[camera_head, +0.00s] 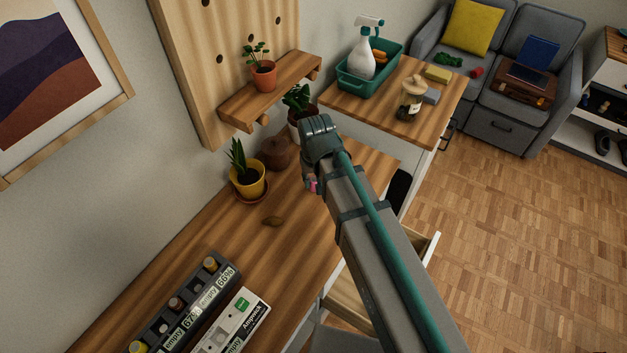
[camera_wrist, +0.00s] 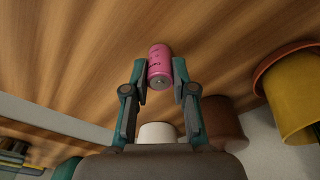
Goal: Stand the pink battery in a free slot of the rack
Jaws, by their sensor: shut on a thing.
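The pink battery (camera_wrist: 160,66) is held between the two fingers of my gripper (camera_wrist: 160,85) in the wrist view, with one end facing the camera. My gripper is above the far part of the wooden desk. The dark rack (camera_head: 190,305) lies at the near left of the desk, well apart from my gripper. It holds several batteries, and labels on its front side include "empty" and percentages.
A white box (camera_head: 232,322) lies beside the rack. A shelf (camera_head: 270,92) juts from the wall.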

